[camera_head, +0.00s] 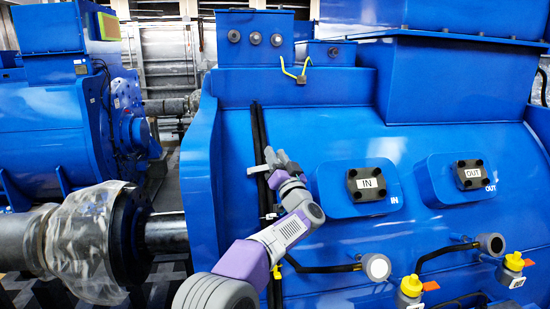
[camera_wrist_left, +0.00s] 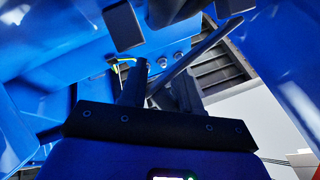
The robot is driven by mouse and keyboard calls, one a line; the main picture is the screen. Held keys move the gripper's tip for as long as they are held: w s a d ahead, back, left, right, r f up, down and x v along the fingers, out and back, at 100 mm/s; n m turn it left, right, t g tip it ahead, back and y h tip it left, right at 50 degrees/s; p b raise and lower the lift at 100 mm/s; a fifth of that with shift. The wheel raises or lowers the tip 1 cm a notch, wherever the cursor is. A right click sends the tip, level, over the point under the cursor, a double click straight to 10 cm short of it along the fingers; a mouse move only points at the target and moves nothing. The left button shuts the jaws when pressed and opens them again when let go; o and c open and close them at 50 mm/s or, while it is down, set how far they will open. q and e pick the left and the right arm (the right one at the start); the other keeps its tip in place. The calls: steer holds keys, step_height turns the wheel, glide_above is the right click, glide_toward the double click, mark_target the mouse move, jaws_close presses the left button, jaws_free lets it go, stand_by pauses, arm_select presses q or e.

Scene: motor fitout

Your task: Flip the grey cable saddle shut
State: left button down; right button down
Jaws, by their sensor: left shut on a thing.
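My left gripper (camera_head: 276,169) is at the dark vertical cables (camera_head: 258,130) on the front of the blue motor housing. It is shut on a small grey piece, which I take to be the grey cable saddle (camera_head: 257,169). The fingers cover most of it, so I cannot tell how far its flap is turned. My right gripper is not in view.
Right of the gripper, the IN box (camera_head: 335,198) and OUT box (camera_head: 437,196) stick out from the blue housing (camera_head: 320,130). Below are hose fittings (camera_head: 376,267) and yellow-capped valves (camera_head: 411,286). A plastic-wrapped shaft (camera_head: 75,240) lies at the left. A yellow-green wire (camera_head: 295,75) hangs above.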

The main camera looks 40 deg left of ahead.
arm_select(q)
steer(key=shift+d+r, duration=0.2)
steer(key=shift+r, duration=0.1)
steer(key=c, duration=1.2)
jaws_free()
steer(key=shift+o, duration=1.2)
steer(key=shift+w, duration=0.2)
steer(key=shift+w+d+f, duration=0.15)
steer(key=shift+f, duration=0.05)
steer(key=shift+s+d+f+b, duration=0.2)
steer(key=shift+s+f+b, duration=0.1)
steer(key=shift+s, duration=0.05)
steer(key=b+v, duration=0.2)
steer(key=v, duration=0.4)
steer(key=shift+d, duration=0.4)
